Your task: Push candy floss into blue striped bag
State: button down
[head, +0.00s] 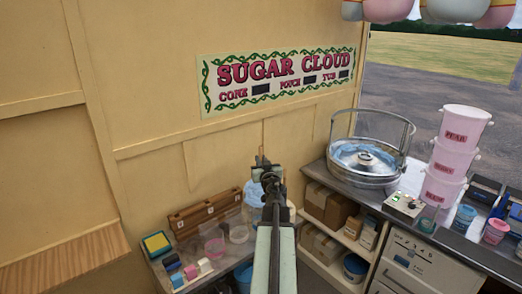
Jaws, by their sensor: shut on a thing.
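My gripper (264,172) is seen from behind in the head view, above the low counter by the wall. It is shut on a thin upright stick (263,152), whose tip shows above the jaws. A pale blue puffy mass that looks like candy floss (252,194) shows just below and left of the gripper, partly behind my arm. It appears to hang from the stick, but the join is hidden. I cannot make out the blue striped bag; my arm covers part of that spot. I cannot tell whether the floss touches anything.
A floss machine (363,180) with a clear guard and blue floss inside stands right. Stacked pink tubs (446,165) stand beyond it. Shelves with cartons (326,205) lie right.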

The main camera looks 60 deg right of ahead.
jog(key=r, duration=0.1)
jog(key=n+t+y, duration=0.1)
jog(key=d+r, duration=0.1)
jog(key=shift+w+r+y+p, duration=0.25)
jog(key=shift+r+y+p, duration=0.1)
jog(key=shift+y+p, duration=0.05)
notch_tip(320, 180, down, 8)
jog(key=b, duration=0.7)
jog(key=shift+r+b, duration=0.15)
jog(key=shift+b, duration=0.15)
jog(key=shift+s+a, duration=0.1)
jog(key=shift+s, duration=0.05)
notch_tip(320, 180, down, 11)
jog(key=b, duration=1.1)
jog(key=shift+r, duration=0.1)
